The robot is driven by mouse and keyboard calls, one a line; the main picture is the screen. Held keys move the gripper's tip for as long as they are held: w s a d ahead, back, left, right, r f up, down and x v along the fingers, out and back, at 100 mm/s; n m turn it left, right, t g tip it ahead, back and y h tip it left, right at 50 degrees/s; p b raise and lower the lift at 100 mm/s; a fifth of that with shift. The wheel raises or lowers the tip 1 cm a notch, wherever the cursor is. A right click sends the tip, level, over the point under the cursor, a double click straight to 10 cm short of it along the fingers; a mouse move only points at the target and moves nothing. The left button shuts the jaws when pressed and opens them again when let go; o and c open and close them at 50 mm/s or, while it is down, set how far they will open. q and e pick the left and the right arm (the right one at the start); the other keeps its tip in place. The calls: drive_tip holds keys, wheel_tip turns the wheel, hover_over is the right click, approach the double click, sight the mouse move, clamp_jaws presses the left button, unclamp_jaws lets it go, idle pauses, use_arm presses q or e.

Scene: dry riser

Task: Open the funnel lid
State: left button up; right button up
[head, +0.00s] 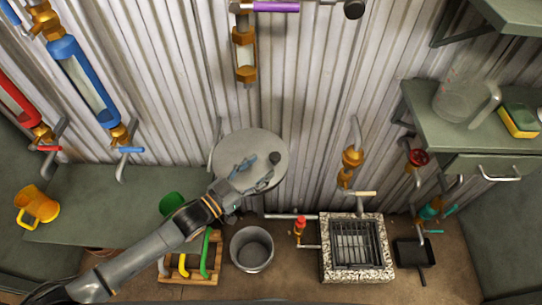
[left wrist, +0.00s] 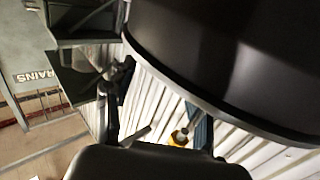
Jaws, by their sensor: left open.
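The funnel lid is a round grey disc (head: 240,145) against the corrugated wall, with a small black knob (head: 275,158) near its right edge. What lies under it is hidden. My left gripper (head: 258,172) is open in front of the disc, its fingers pointing toward the knob and a little to its left. In the left wrist view a large dark round body with a grey rim (left wrist: 240,55) fills the upper right, close to the open fingers. Nothing shows between the fingers, and I cannot tell whether they touch the disc. My right gripper is not in view.
A metal bucket (head: 252,250) and a wooden crate (head: 190,274) with coloured handles stand below the arm. A stone-rimmed grate (head: 355,248) is on the floor to the right. Pipes and valves line the wall. A shelf with a jug (head: 463,100) is at right.

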sight(271, 159)
use_arm(q)
drive_tip(key=x, duration=0.5)
clamp_jaws()
